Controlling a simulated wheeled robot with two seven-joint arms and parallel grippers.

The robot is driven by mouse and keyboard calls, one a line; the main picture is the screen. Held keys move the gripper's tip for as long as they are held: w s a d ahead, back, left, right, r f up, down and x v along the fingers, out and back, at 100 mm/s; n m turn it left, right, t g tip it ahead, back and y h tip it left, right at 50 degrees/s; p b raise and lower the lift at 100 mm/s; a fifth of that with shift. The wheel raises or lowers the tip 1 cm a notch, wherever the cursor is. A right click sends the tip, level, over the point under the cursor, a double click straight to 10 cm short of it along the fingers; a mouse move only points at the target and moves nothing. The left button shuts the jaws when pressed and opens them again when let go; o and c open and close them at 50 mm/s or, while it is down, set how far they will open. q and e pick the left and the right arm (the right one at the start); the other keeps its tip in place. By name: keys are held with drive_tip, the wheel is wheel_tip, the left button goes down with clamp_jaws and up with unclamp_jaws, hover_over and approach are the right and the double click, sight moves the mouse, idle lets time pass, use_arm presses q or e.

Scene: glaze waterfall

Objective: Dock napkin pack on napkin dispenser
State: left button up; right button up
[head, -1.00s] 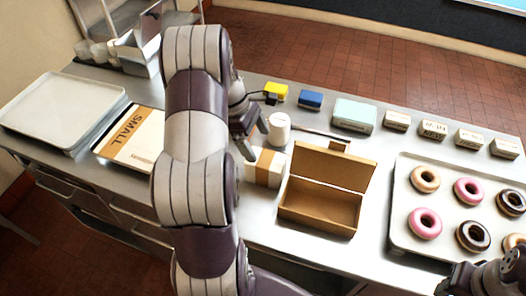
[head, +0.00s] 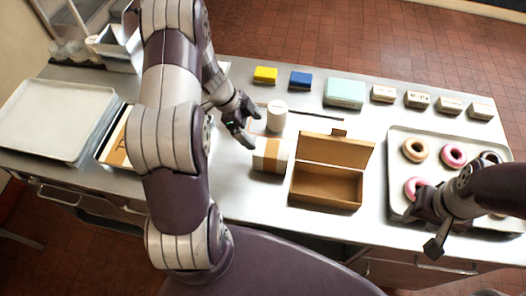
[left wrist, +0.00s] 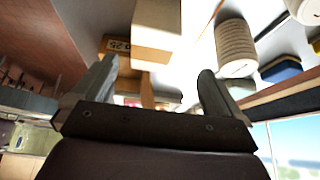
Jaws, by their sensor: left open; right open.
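The white pack with a tan band (head: 270,155), which looks like the napkin pack, lies on the steel counter left of the open brown box. It also shows in the left wrist view (left wrist: 158,25), beyond the fingers. My left gripper (head: 248,128) is open and empty, just above and behind the pack, apart from it. Its two fingers show in the left wrist view (left wrist: 155,92) with nothing between them. My right gripper (head: 430,222) is open over the front left of the donut tray. A grey metal holder (head: 118,50) at the back left may be the napkin dispenser; my left arm partly hides it.
A white cylinder (head: 277,115) stands close right of my left gripper. The open brown box (head: 325,185) is right of the pack. The donut tray (head: 397,150) is at right. Small boxes, including a mint one (head: 344,92), line the back. An empty tray (head: 50,118) is at left.

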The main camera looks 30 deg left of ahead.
sight(270, 148)
use_arm(q)
drive_tip(key=shift+m, duration=0.3)
drive_tip(key=x, duration=0.2)
drive_tip(key=d+x, duration=0.1)
drive_tip(key=x, duration=0.1)
drive_tip(key=p+x, duration=0.1)
drive_tip(key=x, duration=0.2)
drive_tip(key=shift+s+d+r, duration=0.2)
drive_tip(key=shift+s+r, duration=0.05)
drive_tip(key=shift+r, duration=0.05)
drive_tip(key=p+x, duration=0.1)
drive_tip(key=x, duration=0.1)
drive_tip(key=p+x, duration=0.1)
drive_tip(key=x, duration=0.2)
drive_tip(key=shift+s+d+f, duration=0.1)
drive_tip(key=shift+s, duration=0.1)
drive_tip(key=shift+w+d+f, duration=0.15)
drive_tip(key=shift+f, duration=0.1)
drive_tip(key=shift+f, duration=0.25)
drive_tip(key=shift+c, duration=0.3)
drive_tip(key=c, duration=1.1)
